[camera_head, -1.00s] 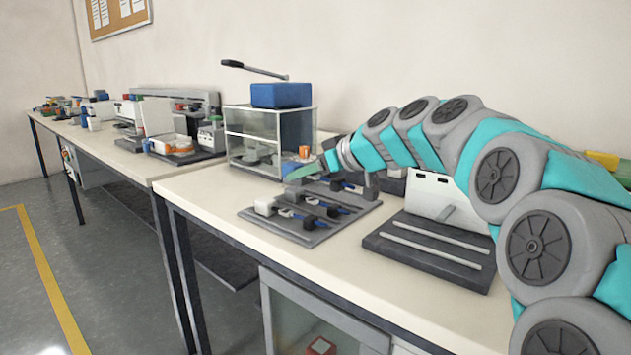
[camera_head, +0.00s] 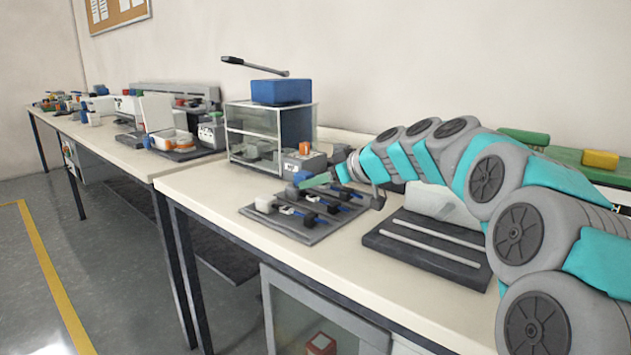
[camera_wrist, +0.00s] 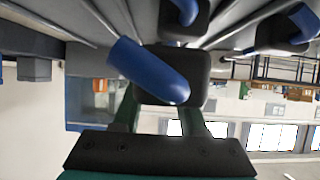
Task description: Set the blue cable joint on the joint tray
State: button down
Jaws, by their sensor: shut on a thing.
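My gripper (camera_head: 318,181) is low over the back edge of the dark grey joint tray (camera_head: 318,238). In the wrist view its two green fingers (camera_wrist: 158,112) are shut on the blue cable joint, a black block with a thick blue cable end (camera_wrist: 148,70). In the head view a blue bit of the held joint (camera_head: 301,177) shows at the fingertips. Other joints (camera_head: 308,217) with black bodies and blue ends lie in rows on the tray. I cannot tell whether the held joint touches the tray.
A clear-walled cabinet with a blue box (camera_head: 281,92) on top stands behind the tray at left. A grey device with an orange top (camera_head: 304,160) is close behind my gripper. A dark plate with two pale rods (camera_head: 430,245) lies to the right. The table's front-left strip is clear.

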jog(key=shift+f, duration=0.2)
jog(key=shift+c, duration=2.2)
grip_release()
jog(key=shift+r+p, duration=0.3)
jog(key=shift+r, duration=0.1)
jog(key=b+v, duration=0.2)
jog(key=v, duration=1)
jog(key=shift+f, duration=0.2)
jog(key=shift+s, duration=0.1)
